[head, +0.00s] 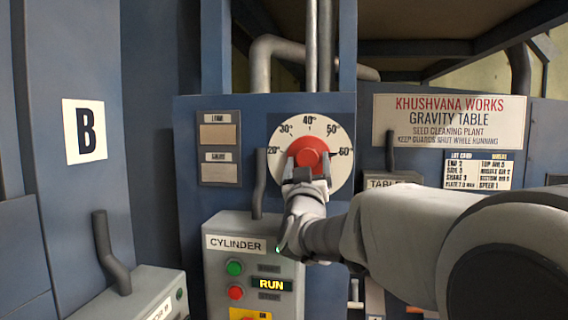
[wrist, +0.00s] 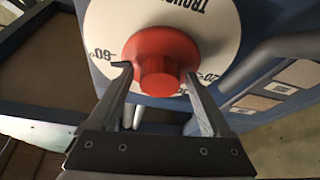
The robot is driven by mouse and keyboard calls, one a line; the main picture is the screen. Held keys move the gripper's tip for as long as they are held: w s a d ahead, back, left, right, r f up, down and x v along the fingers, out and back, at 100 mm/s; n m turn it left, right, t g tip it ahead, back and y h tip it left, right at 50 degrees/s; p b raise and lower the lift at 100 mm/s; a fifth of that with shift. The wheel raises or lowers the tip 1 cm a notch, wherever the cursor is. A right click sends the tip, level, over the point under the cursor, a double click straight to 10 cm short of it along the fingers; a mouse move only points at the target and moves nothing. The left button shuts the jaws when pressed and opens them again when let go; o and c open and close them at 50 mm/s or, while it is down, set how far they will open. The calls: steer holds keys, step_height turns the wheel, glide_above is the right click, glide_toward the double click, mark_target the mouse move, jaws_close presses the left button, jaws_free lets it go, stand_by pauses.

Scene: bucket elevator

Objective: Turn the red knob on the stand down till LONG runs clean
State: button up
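The red knob (head: 308,152) sits at the centre of a white dial (head: 333,128) marked from 20° to 60° on the blue stand. In the wrist view the knob (wrist: 160,62) shows close up, with a raised grip in its middle. My gripper (head: 306,180) is at the knob's lower side. In the wrist view its fingers (wrist: 159,78) are apart, one each side of the raised grip, with gaps visible. The knob's exact setting is not readable. Two tan windows (head: 219,134) with small, blurred labels are left of the dial; LONG cannot be read surely.
A grey CYLINDER box (head: 220,268) below has green and red buttons and a lit RUN display (head: 271,285). A Gravity Table sign (head: 449,121) is at right.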

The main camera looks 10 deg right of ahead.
steer(key=c, duration=1.2)
steer(key=shift+n+b, duration=0.35)
steer(key=shift+n, duration=0.15)
steer(key=n+y+b, duration=0.1)
steer(key=n+y, duration=0.1)
steer(key=shift+d+f+n, duration=0.1)
steer(key=shift+n, duration=0.2)
steer(key=n+y+b, duration=0.1)
steer(key=n, duration=0.2)
steer(key=n+y+b, duration=0.2)
steer(key=n, duration=0.2)
steer(key=shift+s+d+g, duration=0.1)
steer(key=shift+g, duration=0.3)
steer(key=shift+r, duration=0.2)
steer(key=o, duration=1.4)
